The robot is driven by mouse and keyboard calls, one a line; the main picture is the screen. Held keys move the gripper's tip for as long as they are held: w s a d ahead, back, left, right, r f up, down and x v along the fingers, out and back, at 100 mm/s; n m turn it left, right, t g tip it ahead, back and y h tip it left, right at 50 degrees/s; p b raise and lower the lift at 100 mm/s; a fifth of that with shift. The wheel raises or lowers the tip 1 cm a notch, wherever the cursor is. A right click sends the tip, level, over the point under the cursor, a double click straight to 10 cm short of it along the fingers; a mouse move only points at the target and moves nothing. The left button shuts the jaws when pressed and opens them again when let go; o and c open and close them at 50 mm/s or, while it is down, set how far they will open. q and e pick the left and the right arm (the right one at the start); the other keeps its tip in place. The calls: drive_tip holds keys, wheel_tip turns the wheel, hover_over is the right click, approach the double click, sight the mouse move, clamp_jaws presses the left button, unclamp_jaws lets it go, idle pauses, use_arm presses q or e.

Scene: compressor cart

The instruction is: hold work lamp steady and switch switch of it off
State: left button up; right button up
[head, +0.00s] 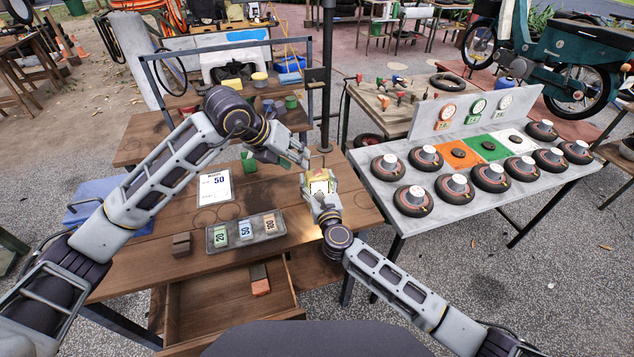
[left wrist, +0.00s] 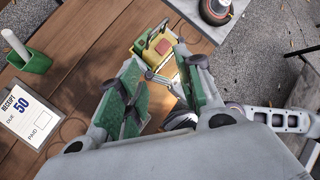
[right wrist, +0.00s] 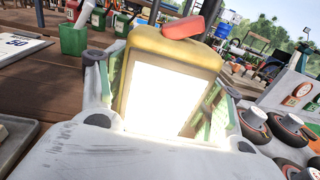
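The work lamp (head: 321,186) is a yellow box near the right edge of the wooden table. Its front panel (right wrist: 163,95) glows bright white in the right wrist view. A red switch (right wrist: 183,27) sits tilted on its top; it also shows in the left wrist view (left wrist: 163,47). My right gripper (right wrist: 163,90) has its green-padded fingers on both sides of the lamp and is shut on it. My left gripper (left wrist: 160,85) is open and empty, its fingers apart near the lamp's top. In the head view, the left gripper (head: 303,158) is just behind and above the lamp.
A tray (head: 270,234) with number cards, a receipt card (head: 215,187) and a green cup (head: 249,163) are left of the lamp. A dark post (head: 326,80) stands behind it. A grey table (head: 400,222) with several round black devices is to the right.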

use_arm(q)
drive_tip(key=shift+c, duration=0.3)
use_arm(e)
drive_tip(key=c, duration=0.9)
use_arm(q)
drive_tip(key=shift+f, duration=0.1)
drive_tip(key=c, duration=0.7)
drive_tip(key=n, duration=0.1)
drive_tip(key=f+n+g+h, duration=0.1)
drive_tip(key=n, duration=0.1)
drive_tip(key=n+h, duration=0.1)
drive_tip(key=shift+s+a+f+n+g, duration=0.2)
drive_tip(key=shift+s+n+g, duration=0.1)
clamp_jaws()
drive_tip(key=w+a+r+n+h, duration=0.1)
drive_tip(key=a+n+h, duration=0.6)
drive_tip(key=n, duration=1.2)
drive_tip(key=shift+w+a+h, duration=0.25)
drive_tip(key=shift+w+h, duration=0.15)
